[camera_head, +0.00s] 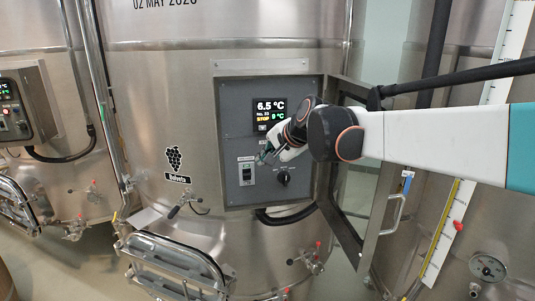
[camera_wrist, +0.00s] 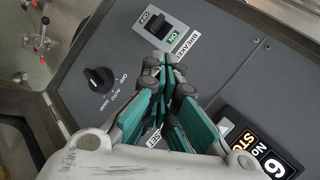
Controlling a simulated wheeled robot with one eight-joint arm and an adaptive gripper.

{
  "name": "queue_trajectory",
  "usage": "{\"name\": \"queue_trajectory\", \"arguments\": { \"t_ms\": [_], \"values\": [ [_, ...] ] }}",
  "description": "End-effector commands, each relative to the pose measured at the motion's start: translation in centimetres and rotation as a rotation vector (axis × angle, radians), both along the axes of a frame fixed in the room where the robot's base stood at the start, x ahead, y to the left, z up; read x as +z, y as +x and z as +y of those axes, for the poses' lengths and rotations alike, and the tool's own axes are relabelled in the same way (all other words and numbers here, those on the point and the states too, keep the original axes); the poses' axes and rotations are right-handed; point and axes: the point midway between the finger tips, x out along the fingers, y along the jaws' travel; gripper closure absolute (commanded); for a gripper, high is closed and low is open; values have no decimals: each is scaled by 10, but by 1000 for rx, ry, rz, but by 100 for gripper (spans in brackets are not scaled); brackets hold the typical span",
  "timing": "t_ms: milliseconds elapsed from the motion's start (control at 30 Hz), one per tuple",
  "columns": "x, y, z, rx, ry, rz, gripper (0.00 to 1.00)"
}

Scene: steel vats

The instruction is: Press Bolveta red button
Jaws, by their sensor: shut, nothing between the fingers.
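The Bolveta vat carries a grape label (camera_head: 177,165) and a grey control panel (camera_head: 235,108). The panel also fills much of the wrist view (camera_wrist: 85,45). No red button can be made out on this panel; my gripper hides part of it. My gripper (camera_head: 264,156) is shut and empty in front of the panel, below the display (camera_head: 269,112). In the wrist view its fingertips (camera_wrist: 166,70) are together beside the breaker switch (camera_wrist: 158,29). A label ending in "SET" is partly covered by the fingers. I cannot tell whether the fingertips touch the panel.
A black selector knob (camera_head: 283,177) sits right of the breaker switch; it also shows in the wrist view (camera_wrist: 98,79). The panel's framed door (camera_head: 345,225) stands open at the right, below my arm. Another vat's panel (camera_head: 12,112) is at far left.

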Motion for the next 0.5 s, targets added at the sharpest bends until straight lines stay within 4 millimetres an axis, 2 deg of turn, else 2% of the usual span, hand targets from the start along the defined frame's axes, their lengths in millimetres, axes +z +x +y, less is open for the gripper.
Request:
{"name": "queue_trajectory", "arguments": {
  "t_ms": [200, 500],
  "values": [
    [0, -10, -2, 0, 0, 0, 100],
    [0, -11, -3, 0, 0, 0, 100]
  ]
}}
